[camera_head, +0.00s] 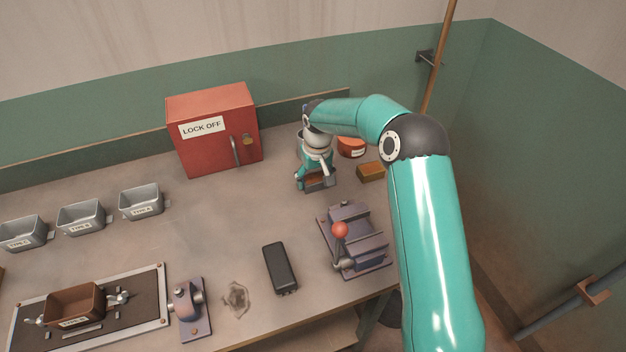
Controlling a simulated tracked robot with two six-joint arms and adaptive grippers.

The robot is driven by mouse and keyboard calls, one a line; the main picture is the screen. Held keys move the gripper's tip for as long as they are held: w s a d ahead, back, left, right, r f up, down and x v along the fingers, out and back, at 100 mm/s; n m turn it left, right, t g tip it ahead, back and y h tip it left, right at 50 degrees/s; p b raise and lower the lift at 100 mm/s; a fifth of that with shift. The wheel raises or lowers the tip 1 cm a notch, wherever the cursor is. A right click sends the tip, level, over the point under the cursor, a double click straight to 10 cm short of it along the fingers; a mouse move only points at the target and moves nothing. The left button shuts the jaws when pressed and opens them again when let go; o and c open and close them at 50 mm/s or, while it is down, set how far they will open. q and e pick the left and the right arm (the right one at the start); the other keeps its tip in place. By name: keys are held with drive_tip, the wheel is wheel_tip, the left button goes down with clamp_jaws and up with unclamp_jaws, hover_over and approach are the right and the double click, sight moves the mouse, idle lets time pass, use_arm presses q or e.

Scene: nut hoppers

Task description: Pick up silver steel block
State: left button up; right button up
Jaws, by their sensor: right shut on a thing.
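I cannot make out a clearly silver steel block. A dark grey, rounded oblong block (280,268) lies on the bench nearer the front, apart from the gripper. A brass-coloured block (371,171) lies to the right of the gripper. My left gripper is not in view.
A red "LOCK OFF" cabinet (212,133) stands at the back. A vise-like fixture with a red-knobbed lever (340,230) is in front right of the gripper. An orange-red container (351,147) stands behind. Grey bins (141,202) and a brown hopper (74,303) are left.

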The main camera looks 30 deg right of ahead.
drive_tip(key=shift+r, duration=0.25)
